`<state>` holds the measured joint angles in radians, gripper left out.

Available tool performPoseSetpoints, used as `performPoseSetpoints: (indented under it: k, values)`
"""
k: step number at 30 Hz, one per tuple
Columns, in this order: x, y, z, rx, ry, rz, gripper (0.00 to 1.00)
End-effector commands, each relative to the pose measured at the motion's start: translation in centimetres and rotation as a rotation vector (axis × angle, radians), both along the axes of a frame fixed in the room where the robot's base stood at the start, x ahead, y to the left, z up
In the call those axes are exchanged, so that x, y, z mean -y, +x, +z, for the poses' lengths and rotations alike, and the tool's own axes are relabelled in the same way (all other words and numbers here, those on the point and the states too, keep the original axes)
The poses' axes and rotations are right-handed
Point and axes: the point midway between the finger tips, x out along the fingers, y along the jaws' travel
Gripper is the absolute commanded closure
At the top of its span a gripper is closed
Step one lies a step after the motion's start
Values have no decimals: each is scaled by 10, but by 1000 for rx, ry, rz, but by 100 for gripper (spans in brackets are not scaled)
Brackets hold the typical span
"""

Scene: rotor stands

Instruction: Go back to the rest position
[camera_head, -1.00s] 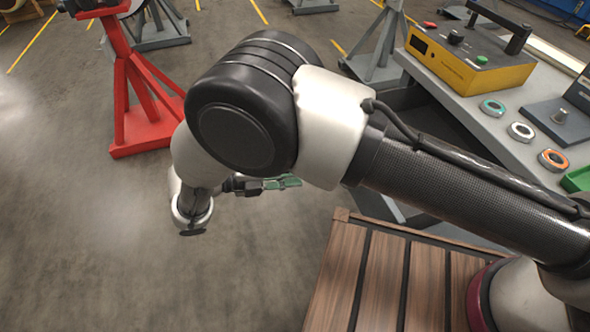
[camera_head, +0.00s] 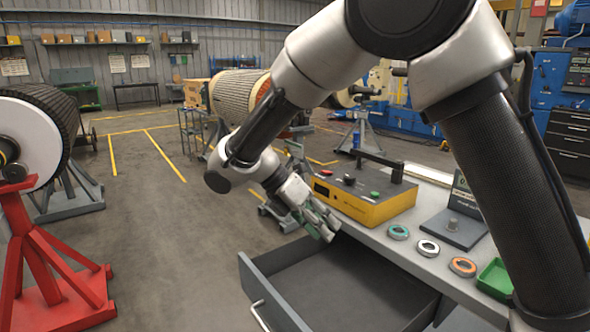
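My arm rises on the right and arches across the upper middle of the head view. My gripper (camera_head: 322,226) hangs at its end, pointing down and right, in front of the left end of the workbench (camera_head: 425,258) and near the yellow tester box (camera_head: 362,198). Its fingers are small and seen at an angle, so I cannot tell whether they are open or shut. I see no object in them.
An open grey drawer (camera_head: 340,290) juts out below the bench. The bench bears green (camera_head: 398,232), white (camera_head: 428,248) and orange (camera_head: 462,266) rings and a green bin (camera_head: 496,278). A red stand (camera_head: 50,270) holds a rotor at left. Floor between is clear.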

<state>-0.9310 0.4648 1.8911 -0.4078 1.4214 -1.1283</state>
Motion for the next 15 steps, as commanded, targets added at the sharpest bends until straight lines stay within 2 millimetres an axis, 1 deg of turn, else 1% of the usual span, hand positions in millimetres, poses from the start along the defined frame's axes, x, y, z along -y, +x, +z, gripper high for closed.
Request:
performPoseSetpoints:
  k: [1, 2, 3, 5, 6, 8, 9, 12, 14, 15]
  values:
    - [28, 2, 18, 55, 59, -109, 67]
    - [42, 2, 26, 88, 89, -174, 67]
    - [61, 1, 36, 133, 131, -262, 67]
    - [89, -3, 50, 200, 190, -394, 67]
    - [108, -7, 59, 244, 227, -483, 67]
    - [135, -15, 70, 312, 282, -620, 67]
    - [152, -22, 77, 357, 318, -711, 67]
    - [191, -42, 91, 470, 401, -942, 67]
    - [212, -56, 98, 539, 450, -1082, 67]
    - [225, -66, 102, 584, 481, -1174, 67]
